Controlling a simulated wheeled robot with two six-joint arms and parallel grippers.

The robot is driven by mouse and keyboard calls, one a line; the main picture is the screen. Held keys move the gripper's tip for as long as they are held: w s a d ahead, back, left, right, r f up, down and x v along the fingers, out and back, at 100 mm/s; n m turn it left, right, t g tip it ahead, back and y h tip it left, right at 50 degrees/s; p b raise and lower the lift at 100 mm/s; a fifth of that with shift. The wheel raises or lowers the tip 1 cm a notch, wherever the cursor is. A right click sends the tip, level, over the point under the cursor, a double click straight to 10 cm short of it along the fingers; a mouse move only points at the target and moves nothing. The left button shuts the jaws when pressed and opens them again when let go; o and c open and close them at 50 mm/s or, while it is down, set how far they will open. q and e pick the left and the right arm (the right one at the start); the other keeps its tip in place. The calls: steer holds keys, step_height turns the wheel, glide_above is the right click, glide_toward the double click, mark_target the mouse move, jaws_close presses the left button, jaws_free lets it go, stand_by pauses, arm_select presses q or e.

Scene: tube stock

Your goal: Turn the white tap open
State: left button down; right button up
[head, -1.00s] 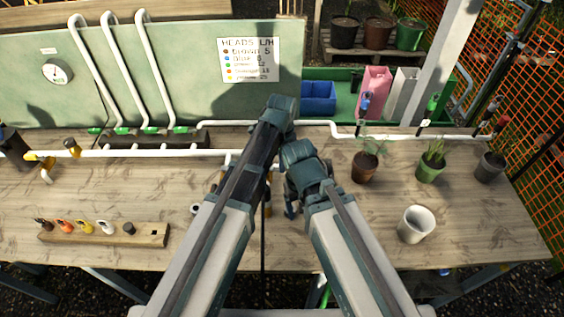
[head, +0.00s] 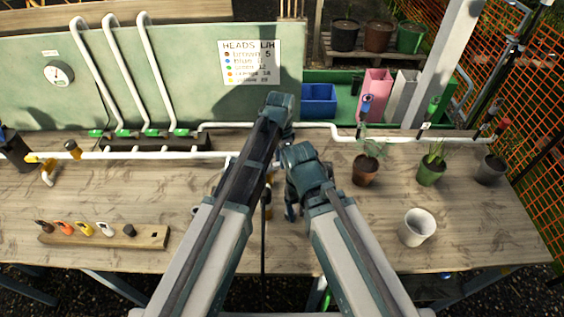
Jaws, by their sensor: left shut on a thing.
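I cannot make out the white tap; my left forearm covers the stretch of bench under the middle of the white pipe (head: 120,156). My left gripper (head: 267,192) is mostly hidden behind that forearm, with only bits of it showing at the edge. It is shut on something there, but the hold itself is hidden. My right gripper (head: 290,209) hangs just to the right, low over the bench, and its jaws are too covered to read.
A wooden rack (head: 105,234) with several coloured heads lies at the left. A yellow fitting (head: 47,165) is on the pipe's left end. A white cup (head: 417,228) and potted plants (head: 365,170) stand at the right. A gauge (head: 58,73) hangs on the green board.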

arm_select(q)
steer(key=a+n, duration=0.1)
steer(key=n, duration=0.2)
steer(key=w+a+n, duration=0.1)
steer(key=n, duration=0.2)
steer(key=w+a+n, duration=0.1)
steer(key=n, duration=0.2)
steer(key=shift+w+a+n, duration=0.15)
steer(key=shift+w+n, duration=0.1)
steer(key=shift+n, duration=0.15)
steer(key=shift+a+n, duration=0.55)
steer(key=shift+n, duration=0.75)
steer(key=c, duration=0.8)
jaws_free()
steer(key=shift+o, duration=0.2)
